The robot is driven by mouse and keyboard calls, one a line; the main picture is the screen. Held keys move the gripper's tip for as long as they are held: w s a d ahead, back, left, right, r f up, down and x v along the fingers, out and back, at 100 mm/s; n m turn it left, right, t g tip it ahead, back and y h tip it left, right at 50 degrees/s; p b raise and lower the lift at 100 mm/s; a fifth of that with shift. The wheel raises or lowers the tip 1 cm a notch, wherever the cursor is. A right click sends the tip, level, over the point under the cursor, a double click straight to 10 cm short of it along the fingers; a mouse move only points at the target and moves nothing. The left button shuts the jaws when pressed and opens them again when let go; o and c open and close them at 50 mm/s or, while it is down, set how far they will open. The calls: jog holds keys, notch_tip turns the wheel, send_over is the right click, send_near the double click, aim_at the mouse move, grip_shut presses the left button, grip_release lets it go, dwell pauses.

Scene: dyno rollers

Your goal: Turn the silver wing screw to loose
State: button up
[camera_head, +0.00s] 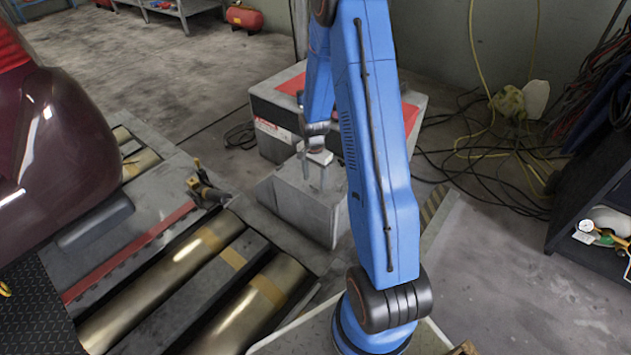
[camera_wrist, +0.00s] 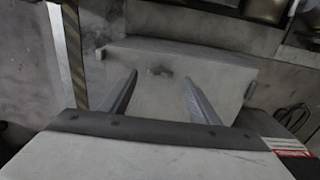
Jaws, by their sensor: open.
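My gripper (camera_head: 313,174) points down over a grey metal box (camera_head: 300,207) beside the rollers. Its two fingers are apart with nothing between them, also seen in the wrist view (camera_wrist: 160,77). In the wrist view, the pale face of the grey box (camera_wrist: 210,60) lies beyond the fingertips. A small dark, blurred patch shows on that face between the tips; I cannot tell whether it is the silver wing screw. I cannot make out the screw surely in either view. Small pale knobs show at the box's left edge (camera_wrist: 100,53) and right edge (camera_wrist: 249,90).
A larger grey-and-red box (camera_head: 275,110) stands behind the grey box. Metal rollers (camera_head: 170,280) and a dark red car (camera_head: 60,150) are at left. A black-and-yellow clamp-like part (camera_head: 205,190) stands by the rollers. Cables lie on the floor at right.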

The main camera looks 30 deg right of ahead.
aim_at(315, 189)
jog(key=shift+f, duration=1.4)
jog(key=c, duration=1.1)
jog(key=shift+o, duration=0.2)
